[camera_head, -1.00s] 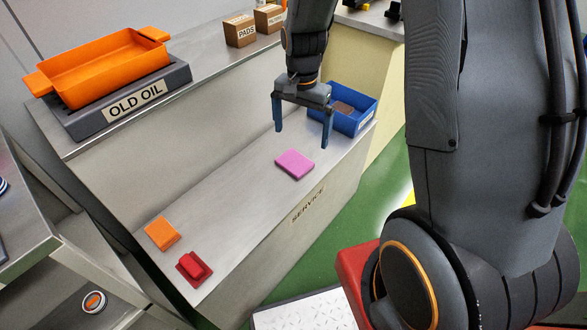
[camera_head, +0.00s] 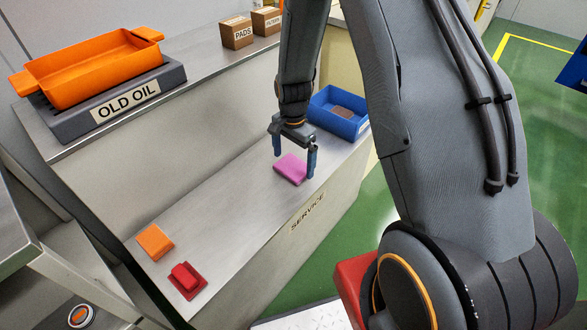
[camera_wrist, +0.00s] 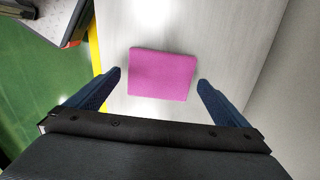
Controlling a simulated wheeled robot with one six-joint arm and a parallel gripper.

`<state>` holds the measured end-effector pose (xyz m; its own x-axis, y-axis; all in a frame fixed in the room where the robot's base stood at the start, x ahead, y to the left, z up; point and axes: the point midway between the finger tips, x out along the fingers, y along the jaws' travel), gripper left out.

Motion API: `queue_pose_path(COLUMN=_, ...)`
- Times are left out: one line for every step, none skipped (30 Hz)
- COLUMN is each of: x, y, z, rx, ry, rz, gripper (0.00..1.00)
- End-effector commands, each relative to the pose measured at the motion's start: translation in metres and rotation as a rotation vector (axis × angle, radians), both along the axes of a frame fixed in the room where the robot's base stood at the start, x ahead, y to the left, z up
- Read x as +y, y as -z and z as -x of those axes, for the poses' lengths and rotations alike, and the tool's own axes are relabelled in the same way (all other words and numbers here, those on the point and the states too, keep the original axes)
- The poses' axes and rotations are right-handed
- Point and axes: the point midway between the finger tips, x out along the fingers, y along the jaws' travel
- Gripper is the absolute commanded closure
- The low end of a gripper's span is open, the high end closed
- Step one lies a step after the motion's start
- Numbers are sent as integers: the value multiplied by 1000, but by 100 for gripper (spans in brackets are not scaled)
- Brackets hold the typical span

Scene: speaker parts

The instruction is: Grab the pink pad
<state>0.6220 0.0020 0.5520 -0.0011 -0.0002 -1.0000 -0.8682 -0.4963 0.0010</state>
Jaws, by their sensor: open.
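The pink pad (camera_head: 290,169) lies flat on the metal service bench (camera_head: 225,215). My gripper (camera_head: 295,164) is open and empty, low over the pad, with a blue finger toward each side of it. In the wrist view the pad (camera_wrist: 162,75) lies ahead of and between the two fingertips (camera_wrist: 160,82), with a gap on each side. I cannot tell exactly how far the fingertips are above the bench.
A blue bin (camera_head: 338,112) with a brown piece in it stands just behind my gripper. An orange pad (camera_head: 155,242) and a red part (camera_head: 187,280) lie at the bench's near left end. An orange tray (camera_head: 88,67) sits on the upper shelf. The bench between is clear.

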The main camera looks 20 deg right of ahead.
Motion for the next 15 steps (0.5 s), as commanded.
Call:
queue_pose_path(x=0, y=8, z=0, rx=0, ry=0, rz=0, gripper=0)
queue_pose_path(x=0, y=11, z=0, rx=0, ry=0, rz=0, gripper=0)
queue_pose_path(x=0, y=14, z=0, rx=0, ry=0, rz=0, gripper=0)
queue_pose_path(x=0, y=15, z=-1, rx=-1, ry=0, rz=0, gripper=0)
queue_pose_path(x=0, y=15, z=-1, rx=-1, ry=0, rz=0, gripper=0)
queue_pose_path(x=0, y=15, z=-1, rx=-1, ry=0, rz=0, gripper=0)
queue_pose_path(x=0, y=15, z=-1, rx=-2, ry=0, rz=0, gripper=0)
queue_pose_path(x=0, y=15, z=-1, rx=-2, ry=0, rz=0, gripper=0)
queue_pose_path(x=0, y=15, z=-1, rx=-2, ry=0, rz=0, gripper=0)
queue_pose_path(x=0, y=15, z=-1, rx=-1, ry=0, rz=0, gripper=0)
queue_pose_path(x=0, y=15, z=-1, rx=-1, ry=0, rz=0, gripper=5)
queue_pose_path(x=0, y=15, z=-1, rx=-1, ry=0, rz=0, gripper=12)
queue_pose_path(x=0, y=15, z=-1, rx=-1, ry=0, rz=0, gripper=17)
queue_pose_path(x=0, y=15, z=-1, rx=-1, ry=0, rz=0, gripper=22)
queue_pose_path(x=0, y=15, z=-1, rx=-1, ry=0, rz=0, gripper=29)
